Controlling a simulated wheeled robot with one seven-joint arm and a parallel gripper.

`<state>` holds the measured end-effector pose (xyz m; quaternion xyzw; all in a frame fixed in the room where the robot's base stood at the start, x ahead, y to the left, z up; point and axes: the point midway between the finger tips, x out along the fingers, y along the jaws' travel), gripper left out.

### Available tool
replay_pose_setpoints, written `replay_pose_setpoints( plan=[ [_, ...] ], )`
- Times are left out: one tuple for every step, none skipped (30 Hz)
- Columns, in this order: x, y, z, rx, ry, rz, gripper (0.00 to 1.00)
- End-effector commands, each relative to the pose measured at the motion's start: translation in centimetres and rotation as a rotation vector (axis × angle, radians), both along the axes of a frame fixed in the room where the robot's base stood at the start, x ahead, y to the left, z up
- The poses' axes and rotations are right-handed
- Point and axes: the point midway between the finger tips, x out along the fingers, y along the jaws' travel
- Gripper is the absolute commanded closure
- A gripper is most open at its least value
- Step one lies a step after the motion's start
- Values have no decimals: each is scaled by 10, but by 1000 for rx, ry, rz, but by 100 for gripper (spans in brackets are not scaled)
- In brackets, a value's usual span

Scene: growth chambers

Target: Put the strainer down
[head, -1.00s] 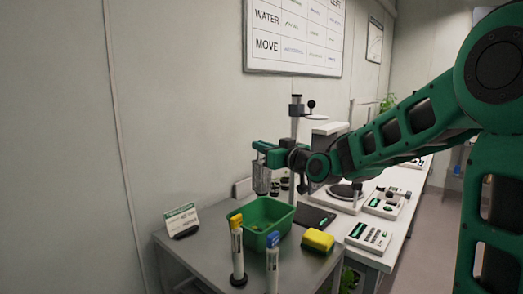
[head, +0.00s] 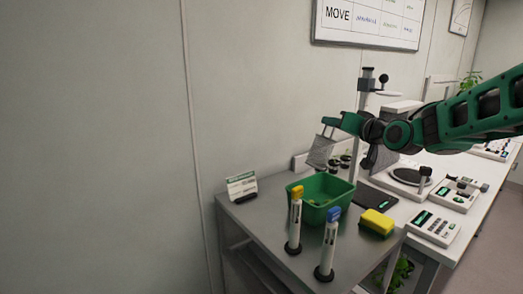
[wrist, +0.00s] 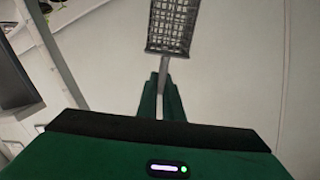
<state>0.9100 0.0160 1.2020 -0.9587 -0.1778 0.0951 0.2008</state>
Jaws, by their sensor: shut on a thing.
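The strainer (head: 320,151) is a grey mesh basket with a short handle. In the head view it hangs tilted above the back left of the green tub (head: 321,212). My gripper (head: 329,124) is shut on its handle. In the wrist view the strainer's mesh (wrist: 173,27) is at the top middle, and its handle runs down between my gripper's green fingers (wrist: 163,88). The tub stands on the grey metal table (head: 262,226); part of its inside is hidden by its front wall.
Two white tubes stand in front of the tub, one yellow-capped (head: 294,219) and one blue-capped (head: 329,244). A yellow sponge (head: 377,221) lies to its right. A small sign (head: 242,186) stands at the left. Free tabletop lies between sign and tub. Devices (head: 430,227) fill the white bench.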

Motion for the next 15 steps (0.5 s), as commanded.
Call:
replay_pose_setpoints(
  plan=[
    [2,-3,-1,32,24,-2,100],
    [3,-4,-2,53,38,-2,100],
    [4,-5,-2,80,59,-2,100],
    [4,-7,-3,102,74,-2,100],
    [5,-8,-3,124,89,-1,100],
    [6,-9,-4,151,110,-2,100],
    [7,-11,-5,173,126,-3,100],
    [8,-12,-6,194,141,-3,100],
    [9,-13,-6,222,162,-2,100],
    [10,-14,-7,244,177,-2,100],
    [11,-15,-8,266,194,-3,100],
    [11,-16,-10,295,215,-2,100],
    [12,-17,-11,318,232,-3,100],
    [12,-17,-12,340,247,-2,100],
    [12,-18,-14,369,269,-1,100]
  ],
)
